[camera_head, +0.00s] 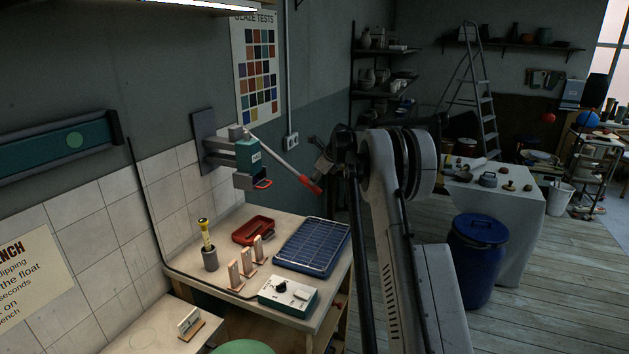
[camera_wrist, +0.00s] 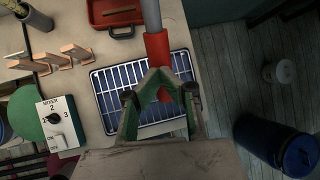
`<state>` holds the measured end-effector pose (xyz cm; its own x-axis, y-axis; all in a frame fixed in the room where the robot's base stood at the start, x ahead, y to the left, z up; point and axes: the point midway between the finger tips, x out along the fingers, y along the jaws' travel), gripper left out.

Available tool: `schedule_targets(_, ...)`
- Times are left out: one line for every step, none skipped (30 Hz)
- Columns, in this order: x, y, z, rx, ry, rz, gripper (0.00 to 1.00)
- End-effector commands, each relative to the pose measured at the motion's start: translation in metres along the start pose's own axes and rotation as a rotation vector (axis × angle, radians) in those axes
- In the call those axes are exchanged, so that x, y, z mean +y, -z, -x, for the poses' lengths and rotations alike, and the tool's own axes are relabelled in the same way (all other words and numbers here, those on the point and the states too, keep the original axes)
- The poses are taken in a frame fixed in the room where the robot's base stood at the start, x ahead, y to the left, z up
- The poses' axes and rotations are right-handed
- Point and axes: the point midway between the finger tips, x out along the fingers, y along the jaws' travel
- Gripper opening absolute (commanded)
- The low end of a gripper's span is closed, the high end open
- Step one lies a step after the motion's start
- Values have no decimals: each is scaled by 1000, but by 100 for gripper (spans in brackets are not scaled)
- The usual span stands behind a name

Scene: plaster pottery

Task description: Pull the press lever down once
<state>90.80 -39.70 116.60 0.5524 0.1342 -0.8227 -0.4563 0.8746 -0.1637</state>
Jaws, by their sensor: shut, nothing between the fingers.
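The wall-mounted press (camera_head: 249,154) has a teal body. Its grey lever (camera_head: 275,151) slopes down to the right from the press and ends in a red grip (camera_head: 311,185). In the wrist view the grey rod (camera_wrist: 152,14) enters from the top, and the red grip (camera_wrist: 157,48) reaches down to my fingertips. My gripper (camera_wrist: 158,76) is shut with nothing held between its fingers. In the head view my gripper (camera_head: 323,168) is close by the red grip's end, partly dark against my arm. I cannot tell whether it touches the grip.
Below are a blue tray with a wire rack (camera_head: 312,247), a red tray (camera_head: 253,231), upright tiles (camera_head: 247,262), a tool pot (camera_head: 210,259) and a mixer control box (camera_head: 288,296) on the bench. A blue barrel (camera_head: 478,260) stands on the floor at right.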

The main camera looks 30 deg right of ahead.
Motion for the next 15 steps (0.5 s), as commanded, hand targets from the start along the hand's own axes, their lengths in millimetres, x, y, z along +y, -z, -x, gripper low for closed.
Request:
schedule_targets(0, 0, -1, 0, 0, 0, 0)
schedule_targets(0, 0, -2, 0, 0, 0, 0)
schedule_targets(1, 1, -5, 0, 0, 0, 0)
schedule_targets(2, 1, -8, 0, 0, 1, 0)
schedule_targets(2, 1, -11, 0, 0, 1, 0)
schedule_targets(3, 2, -17, 0, -1, 1, 0)
schedule_targets(4, 2, -21, 0, -1, 1, 0)
schedule_targets(5, 3, -26, 0, -1, 1, 0)
schedule_targets(6, 4, -32, 0, -1, 1, 0)
schedule_targets(7, 4, -36, 0, -1, 1, 0)
schedule_targets(8, 4, -39, 0, -1, 1, 0)
schedule_targets(9, 4, -42, 0, -1, 1, 0)
schedule_targets(9, 3, -44, 0, -1, 0, 0)
schedule_targets(9, 3, -45, 1, -1, 0, 0)
schedule_targets(9, 3, -45, 1, -1, 0, 0)
